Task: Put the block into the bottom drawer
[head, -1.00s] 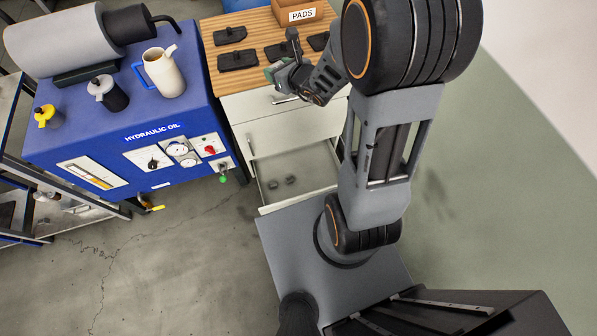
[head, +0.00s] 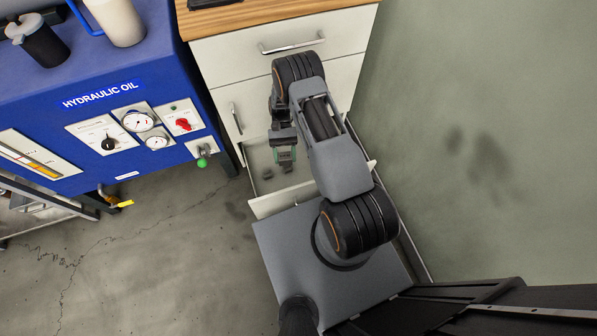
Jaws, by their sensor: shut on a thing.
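My gripper (head: 284,148) points down over the open bottom drawer (head: 275,205) of the white cabinet. It is shut on the block (head: 286,156), which shows only as a small greenish-grey patch at the fingertips. The gripper hides most of the block. The drawer is pulled out, its front edge facing my base. The block appears above the drawer's inside; how high, I cannot tell.
Small dark objects (head: 268,175) lie on the drawer floor. An upper drawer (head: 300,60) is shut. The blue hydraulic oil unit (head: 120,110) stands left of the cabinet, with a green-tipped valve (head: 203,162) near the drawer. The floor at lower left is clear.

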